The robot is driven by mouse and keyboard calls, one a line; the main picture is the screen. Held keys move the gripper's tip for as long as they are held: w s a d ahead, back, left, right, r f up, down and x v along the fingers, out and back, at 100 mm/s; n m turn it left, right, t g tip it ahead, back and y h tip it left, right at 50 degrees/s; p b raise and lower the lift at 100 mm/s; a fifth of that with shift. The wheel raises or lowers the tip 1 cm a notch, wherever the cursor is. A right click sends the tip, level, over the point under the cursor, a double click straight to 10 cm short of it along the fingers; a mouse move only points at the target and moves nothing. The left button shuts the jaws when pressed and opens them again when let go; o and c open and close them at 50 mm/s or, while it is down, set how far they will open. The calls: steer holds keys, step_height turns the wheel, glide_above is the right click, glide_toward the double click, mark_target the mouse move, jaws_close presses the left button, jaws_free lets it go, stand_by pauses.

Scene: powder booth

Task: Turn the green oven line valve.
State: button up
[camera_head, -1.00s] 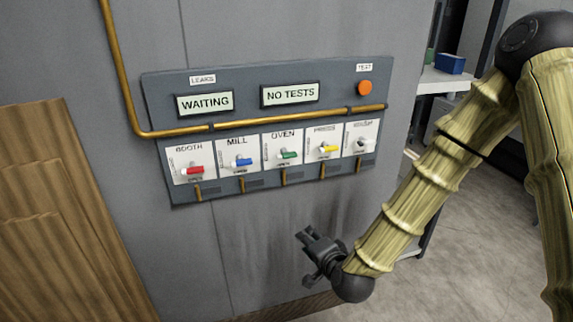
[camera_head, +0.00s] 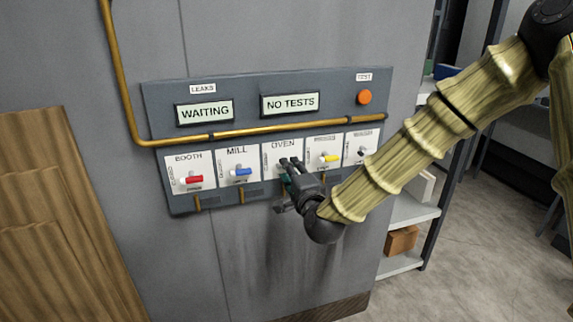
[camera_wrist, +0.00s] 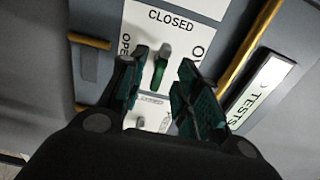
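The green oven line valve (camera_wrist: 161,70) shows in the wrist view as a green handle between my fingers, on a white plate marked CLOSED and OPEN. Its handle lies along the line between the fingers, with a visible gap on each side. In the head view the OVEN plate (camera_head: 281,146) is partly covered by my gripper (camera_head: 289,165), which hides most of the handle. My gripper (camera_wrist: 158,88) is open in front of the valve, its teal-padded fingers either side of the handle. Contact with the handle is not visible.
The red booth valve (camera_head: 194,179) and blue mill valve (camera_head: 242,172) are to the left. The yellow valve (camera_head: 330,158) is close on the right. A brass pipe (camera_head: 235,133) runs above. Displays read WAITING (camera_head: 205,111) and NO TESTS (camera_head: 291,103); an orange button (camera_head: 364,97) is at upper right.

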steer(key=shift+x, duration=1.8)
jaws_close()
